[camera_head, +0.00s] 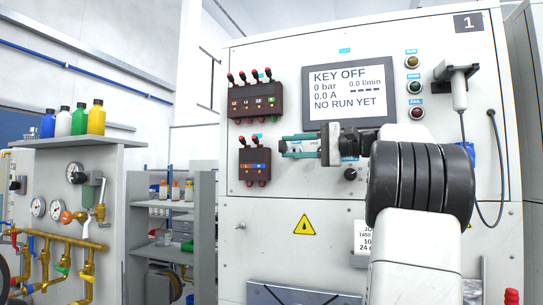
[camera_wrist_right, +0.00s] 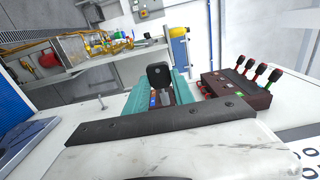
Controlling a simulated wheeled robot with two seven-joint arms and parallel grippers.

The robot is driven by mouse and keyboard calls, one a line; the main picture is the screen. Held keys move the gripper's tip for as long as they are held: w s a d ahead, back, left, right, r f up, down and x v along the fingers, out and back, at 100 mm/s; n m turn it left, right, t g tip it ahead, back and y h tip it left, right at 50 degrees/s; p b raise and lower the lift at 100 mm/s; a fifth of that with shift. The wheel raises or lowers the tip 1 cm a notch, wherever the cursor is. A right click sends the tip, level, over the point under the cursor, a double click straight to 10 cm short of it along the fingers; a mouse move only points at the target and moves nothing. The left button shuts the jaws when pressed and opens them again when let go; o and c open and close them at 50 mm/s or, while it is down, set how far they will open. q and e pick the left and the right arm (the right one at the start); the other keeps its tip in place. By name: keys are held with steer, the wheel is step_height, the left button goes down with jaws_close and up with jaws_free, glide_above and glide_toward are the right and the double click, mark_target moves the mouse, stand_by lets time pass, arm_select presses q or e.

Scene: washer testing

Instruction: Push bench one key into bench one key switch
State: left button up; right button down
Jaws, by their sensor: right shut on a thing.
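The bench one panel (camera_head: 265,205) is white, with a sign "1" at its top right. My right gripper (camera_head: 291,147) is in front of it, below the screen, with teal fingers pointing left. In the right wrist view, the gripper (camera_wrist_right: 160,88) is shut on the key, whose black head (camera_wrist_right: 159,75) stands up between the fingers. The key cannot be made out in the head view. I cannot pick out the key switch for certain; a round black control (camera_head: 350,174) sits below the gripper. My left gripper is not in view.
The screen (camera_head: 347,92) reads "KEY OFF" and "NO RUN YET". Two dark blocks with red-tipped levers, the upper (camera_head: 255,101) and the lower (camera_head: 255,164), are left of it. A handheld device with a cable (camera_head: 459,88) hangs at right. Shelves (camera_head: 172,203) stand at left.

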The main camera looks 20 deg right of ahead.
steer(key=shift+w+d, duration=0.85)
steer(key=shift+w, duration=0.3)
steer(key=shift+w+d, duration=0.85)
steer(key=shift+w, duration=0.25)
steer(key=shift+w+d, duration=1.25)
steer(key=shift+w, duration=0.3)
stand_by(1.5)
steer(key=c, duration=1)
jaws_free()
